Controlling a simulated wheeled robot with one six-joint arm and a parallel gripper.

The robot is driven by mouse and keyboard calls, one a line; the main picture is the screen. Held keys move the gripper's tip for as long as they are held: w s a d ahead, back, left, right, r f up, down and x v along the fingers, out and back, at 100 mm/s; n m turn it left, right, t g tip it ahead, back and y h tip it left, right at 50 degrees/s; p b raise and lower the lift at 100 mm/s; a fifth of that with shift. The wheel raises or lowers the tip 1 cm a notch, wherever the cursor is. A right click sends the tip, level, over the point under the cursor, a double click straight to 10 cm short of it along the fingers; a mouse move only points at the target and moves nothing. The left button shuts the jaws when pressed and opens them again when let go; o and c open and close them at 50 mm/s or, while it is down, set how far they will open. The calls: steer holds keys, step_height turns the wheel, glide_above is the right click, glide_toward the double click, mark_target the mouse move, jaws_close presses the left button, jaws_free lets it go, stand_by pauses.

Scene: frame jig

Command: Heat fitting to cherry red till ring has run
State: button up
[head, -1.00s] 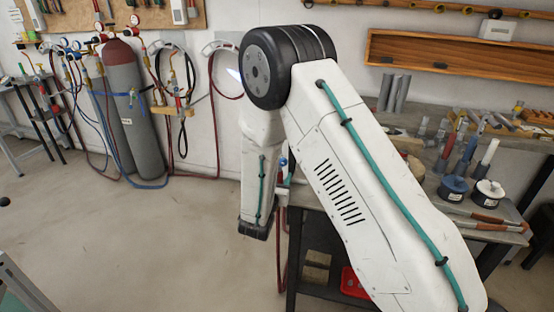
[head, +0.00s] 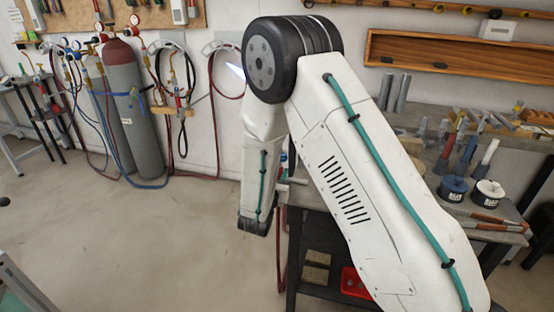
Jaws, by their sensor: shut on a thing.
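My gripper is hidden behind my own white arm, so I cannot see what its jaws hold. A small blue knob-like part (head: 284,157) shows just right of my lower arm link; what it belongs to is mostly covered. A red hose (head: 279,262) hangs down beside the bench leg below it.
Gas cylinders (head: 135,110) with gauges and hoses stand against the back wall. A red tray (head: 355,283) sits below the bench. The floor (head: 120,240) at left is clear.

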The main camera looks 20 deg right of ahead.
steer(key=shift+r, duration=3.45)
steer(key=v, duration=0.8)
